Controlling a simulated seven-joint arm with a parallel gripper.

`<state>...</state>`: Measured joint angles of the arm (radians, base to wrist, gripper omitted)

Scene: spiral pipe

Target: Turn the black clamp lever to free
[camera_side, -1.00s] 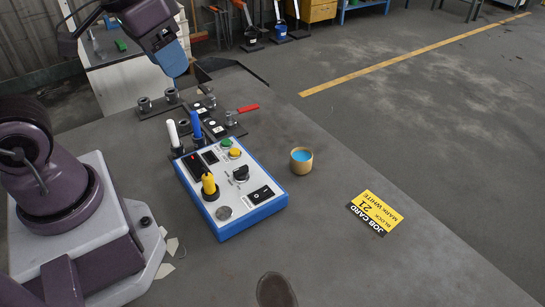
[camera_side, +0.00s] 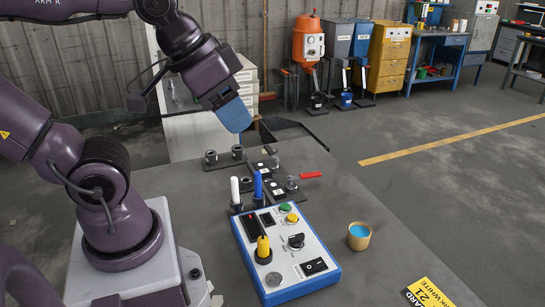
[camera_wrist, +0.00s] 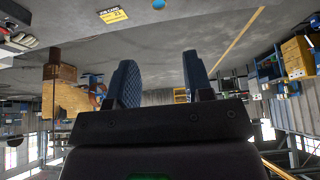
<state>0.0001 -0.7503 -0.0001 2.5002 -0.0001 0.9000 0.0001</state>
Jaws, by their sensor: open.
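In the side view, dark fixture plates with round metal posts and knobs (camera_side: 224,160) lie on the bench behind the control box. A clamp with a red handle (camera_side: 310,175) is at their right end. I cannot clearly pick out a black clamp lever; the small black parts there are too fine to read. My gripper (camera_side: 235,118) hangs above and behind these plates, apart from them, with blue fingers pointing down and right. In the wrist view the two fingers of my gripper (camera_wrist: 160,78) stand apart with nothing between them.
A blue-edged control box (camera_side: 285,245) carries buttons, a black knob and a yellow lever. White (camera_side: 235,190) and blue (camera_side: 257,186) upright handles stand at its back left. A blue-topped cup (camera_side: 359,236) and a yellow job card (camera_side: 428,293) are to the right. Bare bench lies between.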

